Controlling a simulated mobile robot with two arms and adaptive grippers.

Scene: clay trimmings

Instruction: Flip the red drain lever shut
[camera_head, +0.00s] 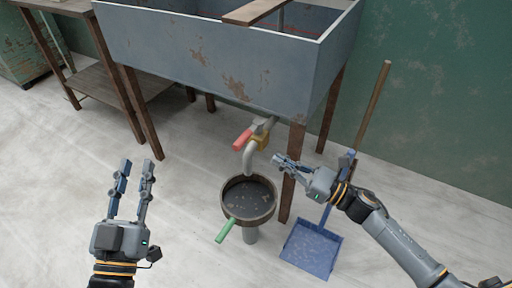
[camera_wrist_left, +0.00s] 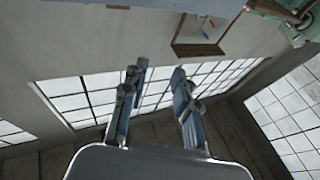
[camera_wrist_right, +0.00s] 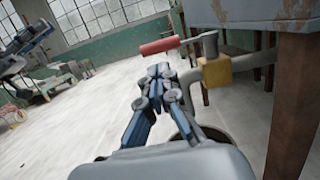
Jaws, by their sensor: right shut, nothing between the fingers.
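The red lever (camera_head: 242,139) sits on top of a brass valve (camera_head: 260,135) under the tank and points down-left. In the right wrist view the red lever (camera_wrist_right: 159,46) sticks out left, nearly level, above the brass valve body (camera_wrist_right: 217,70). A grey spout (camera_head: 249,158) bends down from the valve. My right gripper (camera_head: 276,160) is shut and empty, to the right of and below the valve. In its wrist view the shut fingertips (camera_wrist_right: 158,72) appear just below the red handle; contact cannot be told. My left gripper (camera_head: 136,163) is open and empty, far left over the floor.
The blue-grey tank (camera_head: 200,55) on brown legs (camera_head: 291,175) is above. A blue dustpan (camera_head: 312,250) lies right of the bucket. A wooden pole (camera_head: 374,105) leans by the wall.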

